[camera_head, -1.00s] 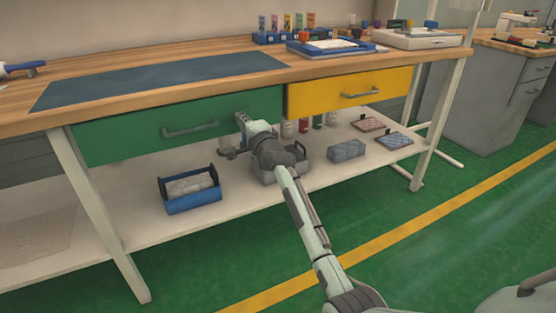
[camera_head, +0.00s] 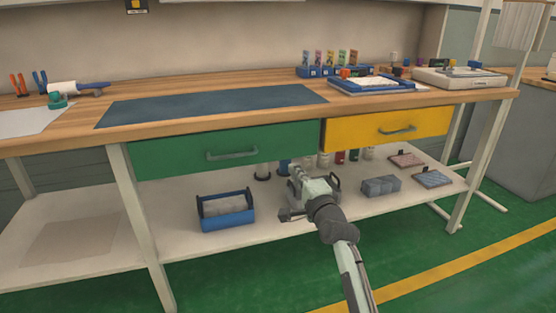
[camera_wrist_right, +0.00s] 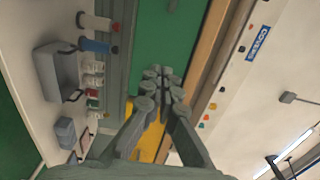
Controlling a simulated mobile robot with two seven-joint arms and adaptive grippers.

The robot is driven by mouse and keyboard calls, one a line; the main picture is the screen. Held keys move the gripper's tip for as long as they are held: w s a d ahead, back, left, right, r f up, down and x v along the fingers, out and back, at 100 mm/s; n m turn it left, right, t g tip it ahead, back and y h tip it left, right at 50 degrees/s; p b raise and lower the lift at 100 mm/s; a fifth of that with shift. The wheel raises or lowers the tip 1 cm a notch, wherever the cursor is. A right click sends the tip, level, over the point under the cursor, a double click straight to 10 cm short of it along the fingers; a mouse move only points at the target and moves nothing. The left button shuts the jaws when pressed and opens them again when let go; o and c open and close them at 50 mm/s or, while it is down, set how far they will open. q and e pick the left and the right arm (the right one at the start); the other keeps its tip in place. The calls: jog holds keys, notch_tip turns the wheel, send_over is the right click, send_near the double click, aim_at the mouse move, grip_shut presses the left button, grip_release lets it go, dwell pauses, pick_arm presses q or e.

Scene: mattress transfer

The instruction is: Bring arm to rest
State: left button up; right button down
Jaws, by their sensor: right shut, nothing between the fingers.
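My right arm reaches up from the bottom of the head view, with its right gripper (camera_head: 297,188) in front of the lower shelf, below the green drawer (camera_head: 230,150). In the right wrist view the fingers of the right gripper (camera_wrist_right: 162,80) are closed together with nothing between them. They show against the green drawer (camera_wrist_right: 165,38) and the yellow drawer (camera_wrist_right: 150,140) and seem apart from both. Both drawers look shut. My left gripper is not in view.
The workbench top (camera_head: 215,76) bears a blue mat (camera_head: 210,105) and a blue tray (camera_head: 378,86). On the lower shelf (camera_head: 180,205) stand a blue tote (camera_head: 228,219), a grey bin partly hidden behind my gripper, and a grey box (camera_head: 381,186). Green floor in front is clear.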

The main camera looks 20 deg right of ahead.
jog(key=s+f+n+g, duration=0.45)
jog(key=s+f, duration=0.35)
jog(key=f, duration=0.2)
jog(key=s+f+n+g, duration=0.3)
jog(key=s+f+n, duration=0.3)
jog(key=f, duration=0.4)
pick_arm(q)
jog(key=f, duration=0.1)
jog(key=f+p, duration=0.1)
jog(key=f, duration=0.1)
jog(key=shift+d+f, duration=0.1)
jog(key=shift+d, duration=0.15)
pick_arm(e)
jog(key=s+d+f+n+g+h, duration=0.1)
jog(key=s+d+f+n+g, duration=0.1)
jog(key=s, duration=1.1)
jog(key=s+d+f+n+g+h, duration=0.1)
jog(key=s+f+n+g, duration=0.4)
jog(key=s+f, duration=0.4)
jog(key=s+n, duration=0.1)
jog(key=s, duration=0.3)
jog(key=shift+d+f+n, duration=0.15)
jog(key=shift+d+n, duration=0.2)
jog(key=shift+d, duration=0.05)
